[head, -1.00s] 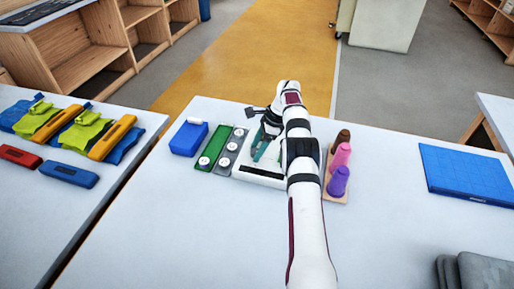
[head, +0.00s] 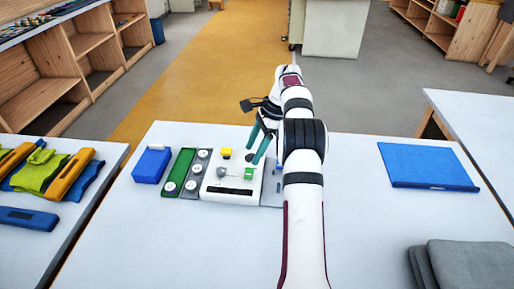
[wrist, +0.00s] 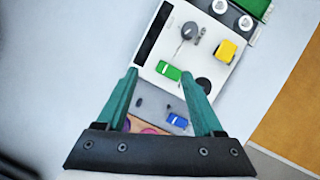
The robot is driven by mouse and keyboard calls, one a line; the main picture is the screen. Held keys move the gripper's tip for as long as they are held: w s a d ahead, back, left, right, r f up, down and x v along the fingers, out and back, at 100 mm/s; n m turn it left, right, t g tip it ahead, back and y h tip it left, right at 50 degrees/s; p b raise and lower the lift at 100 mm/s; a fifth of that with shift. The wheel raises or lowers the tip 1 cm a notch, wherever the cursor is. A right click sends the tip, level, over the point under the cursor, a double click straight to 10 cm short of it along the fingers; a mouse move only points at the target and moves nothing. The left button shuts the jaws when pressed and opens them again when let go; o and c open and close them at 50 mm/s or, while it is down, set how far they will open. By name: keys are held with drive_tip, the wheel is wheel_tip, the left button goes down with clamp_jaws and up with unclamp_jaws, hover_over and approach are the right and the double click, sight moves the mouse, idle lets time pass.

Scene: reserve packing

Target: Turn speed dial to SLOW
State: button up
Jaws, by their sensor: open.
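The white control panel (head: 208,190) lies on the table, left of my arm. It carries a grey round knob (head: 222,172), a yellow block (head: 226,152), a green block (head: 247,173) and a black strip (head: 228,190). The wrist view shows the grey knob (wrist: 190,31) with a thin stem, the yellow block (wrist: 226,49), the green block (wrist: 168,70) and a black disc (wrist: 203,84). No dial lettering is readable. My gripper (head: 254,155) is open and empty, with teal fingers above the panel's right side. The wrist view shows the fingers (wrist: 160,74) apart, clear of the grey knob.
A green strip (head: 178,173) and a grey strip (head: 195,174) with white discs lie left of the panel, beside a blue box (head: 151,164). A blue piece (wrist: 177,119) sits on a grey plate (wrist: 158,107) near the fingers.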

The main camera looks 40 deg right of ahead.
sight(221, 170)
drive_tip(key=shift+s+d+r, duration=0.3)
drive_tip(key=shift+s, duration=0.1)
drive_tip(key=shift+f, duration=0.1)
drive_tip(key=a+f+n+h, duration=0.1)
drive_tip(key=f+n, duration=0.1)
drive_tip(key=w+a+f+n+h, duration=0.1)
drive_tip(key=a+f+n, duration=0.1)
drive_tip(key=a+f+n+t+h, duration=0.1)
drive_tip(key=f+n, duration=0.1)
drive_tip(key=shift+w+a+h, duration=0.15)
drive_tip(key=shift+a+h, duration=0.2)
drive_tip(key=shift+h, duration=0.05)
drive_tip(key=a+f+n+t+h, duration=0.1)
drive_tip(key=n, duration=0.1)
drive_tip(key=s+a+f+n+t+h, duration=0.1)
drive_tip(key=n, duration=0.1)
drive_tip(key=a+f+n+t+h, duration=0.1)
drive_tip(key=n+t+h, duration=0.1)
drive_tip(key=shift+s+a+f, duration=0.15)
drive_tip(key=shift+a+f, duration=0.2)
drive_tip(key=shift+a, duration=0.05)
drive_tip(key=s+a+r+n+t+h, duration=0.1)
drive_tip(key=s+a+r+n+t, duration=0.3)
drive_tip(key=a+n+t, duration=0.15)
drive_tip(key=shift+n, duration=0.25)
drive_tip(key=x, duration=1.1)
drive_tip(key=d+x, duration=0.1)
drive_tip(key=x, duration=0.4)
drive_tip(key=shift+d+r, duration=0.1)
drive_tip(key=shift+d, duration=0.05)
